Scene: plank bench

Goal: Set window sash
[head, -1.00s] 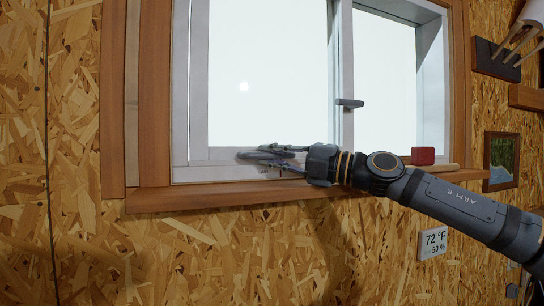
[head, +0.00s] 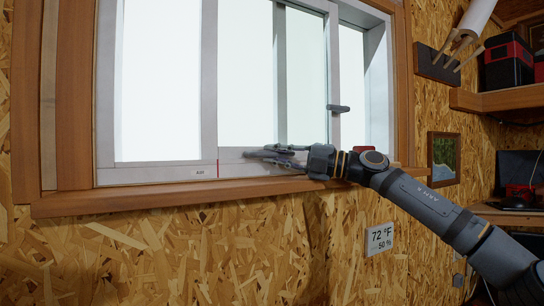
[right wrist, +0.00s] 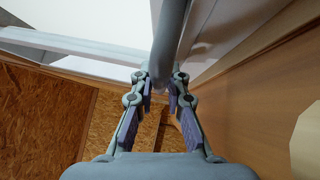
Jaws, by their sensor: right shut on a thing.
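The window sash (head: 208,75) is a pale grey framed pane standing upright in the window, with a dark latch lever (head: 338,108) on its right stile. Left of its left stile is a bright gap. A thin red mark (head: 218,190) shows on the lower track near that stile, beside a small label (head: 198,171). My right gripper (head: 268,154) is at the bottom of the sash, fingers pointing left. In the right wrist view its fingers (right wrist: 160,92) are shut on a grey rounded bar (right wrist: 168,45) that seems part of the sash. My left gripper is out of view.
A wooden frame and sill (head: 130,198) border the window. My right arm crosses the lower right.

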